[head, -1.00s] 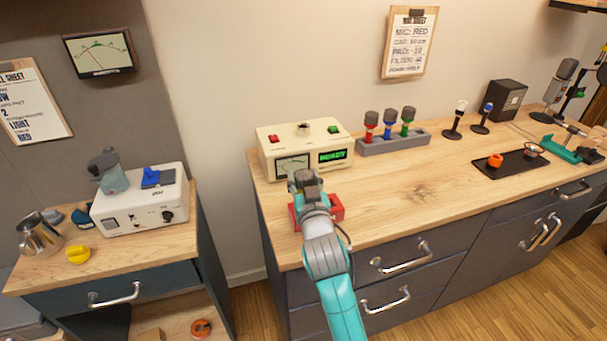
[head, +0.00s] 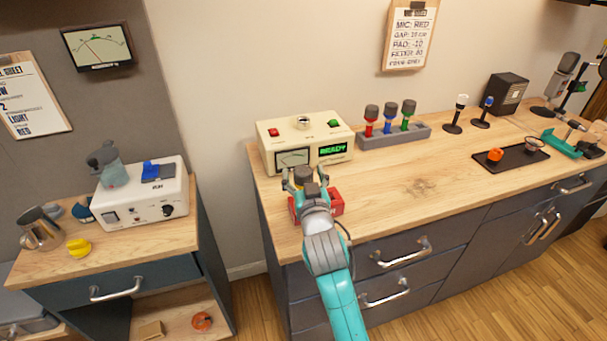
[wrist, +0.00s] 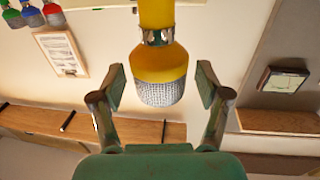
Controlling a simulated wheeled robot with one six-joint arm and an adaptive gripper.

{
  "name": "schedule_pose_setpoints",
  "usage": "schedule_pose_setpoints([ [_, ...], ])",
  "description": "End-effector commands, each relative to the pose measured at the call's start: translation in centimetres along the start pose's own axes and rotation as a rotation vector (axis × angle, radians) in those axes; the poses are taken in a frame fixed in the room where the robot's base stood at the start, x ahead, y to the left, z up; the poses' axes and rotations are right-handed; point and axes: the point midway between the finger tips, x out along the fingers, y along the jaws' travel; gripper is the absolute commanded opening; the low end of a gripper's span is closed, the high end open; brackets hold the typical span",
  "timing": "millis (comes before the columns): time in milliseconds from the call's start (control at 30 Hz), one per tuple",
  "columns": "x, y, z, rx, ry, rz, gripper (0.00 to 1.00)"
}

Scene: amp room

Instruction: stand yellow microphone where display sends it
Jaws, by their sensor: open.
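The yellow microphone (wrist: 160,62) fills the top middle of the wrist view, with a silver band at its neck and a grey mesh head. My gripper (wrist: 160,92) is open, one finger on each side of it, with a visible gap on both sides. In the head view my gripper (head: 306,178) is above a red block (head: 335,204) on the bench, with a grey microphone head (head: 304,173) between its fingers. The cream console (head: 275,132) behind has a green-lit display (head: 333,150) reading READY.
A grey rack (head: 425,133) holds red, blue and green microphones. Two small stands (head: 453,128) and a dark tray (head: 512,158) are farther right. A clipboard sheet (head: 409,35) above reads MIC: RED. The bench's middle and front are clear. A left cabinet holds a white device (head: 140,205).

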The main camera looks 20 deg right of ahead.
Motion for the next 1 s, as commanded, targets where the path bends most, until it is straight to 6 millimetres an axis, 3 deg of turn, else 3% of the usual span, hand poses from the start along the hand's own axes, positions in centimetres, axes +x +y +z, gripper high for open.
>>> schedule_pose_setpoints([
  [167,-2.0,-0.1,0.1,0.000,0.000,-0.002,0.76],
  [600,-10.0,0.0,0.1,0.000,0.000,-0.001,0.76],
  [800,-11.6,0.0,0.0,0.000,0.000,-0.001,0.76],
  [1000,-11.8,0.0,-0.1,0.000,0.002,0.000,0.76],
])
